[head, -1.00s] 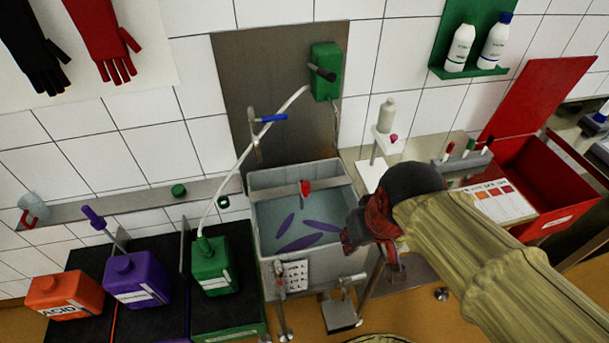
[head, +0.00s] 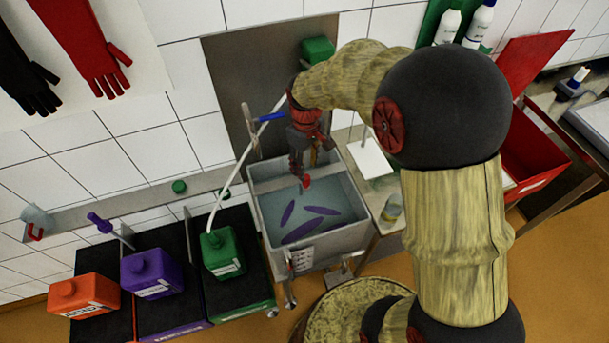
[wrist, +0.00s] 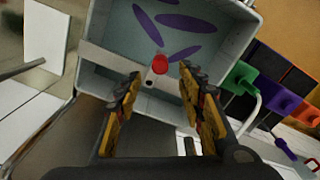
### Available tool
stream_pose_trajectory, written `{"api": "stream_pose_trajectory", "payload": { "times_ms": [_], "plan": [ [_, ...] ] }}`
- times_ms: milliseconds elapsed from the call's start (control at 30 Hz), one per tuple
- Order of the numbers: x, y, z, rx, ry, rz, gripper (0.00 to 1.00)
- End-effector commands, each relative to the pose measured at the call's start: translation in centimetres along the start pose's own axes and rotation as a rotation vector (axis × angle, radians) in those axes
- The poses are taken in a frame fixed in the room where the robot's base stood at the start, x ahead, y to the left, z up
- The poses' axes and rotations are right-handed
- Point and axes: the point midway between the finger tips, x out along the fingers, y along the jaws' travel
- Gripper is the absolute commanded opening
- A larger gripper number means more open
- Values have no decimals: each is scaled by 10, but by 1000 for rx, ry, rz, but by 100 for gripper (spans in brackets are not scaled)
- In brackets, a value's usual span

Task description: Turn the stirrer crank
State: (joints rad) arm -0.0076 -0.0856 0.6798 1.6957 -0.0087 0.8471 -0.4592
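The stirrer crank shows as a red knob (head: 306,182) on a bar across the grey tub (head: 335,240). In the wrist view the red knob (wrist: 160,65) lies between the fingertips as seen from above, with the pale bar (wrist: 108,59) beside it. My gripper (head: 299,174) points down over the tub, its tips close to the knob in the picture. In the wrist view my gripper (wrist: 161,76) is open, with a gap on each side of the knob. I cannot tell the height left between tips and knob. My gripper hides part of the bar in the head view.
Purple leaf-like shapes (head: 301,230) lie in the tub's water. A blue-handled tap (head: 270,117) and a green box (head: 318,50) are on the wall behind. Orange (head: 84,294), purple (head: 150,273) and green (head: 222,253) canisters stand at left. A red bin (head: 535,150) is at right.

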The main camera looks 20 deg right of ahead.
Motion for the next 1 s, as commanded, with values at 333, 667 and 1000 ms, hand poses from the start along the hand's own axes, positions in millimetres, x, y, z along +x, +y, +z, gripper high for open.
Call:
{"api": "stream_pose_trajectory", "payload": {
  "times_ms": [333,667,1000],
  "plan": [
    [53,-1,1,2,-3,-2,39],
    [68,0,1,2,-1,-1,39],
    [68,0,1,3,-1,-1,28]
  ]
}}
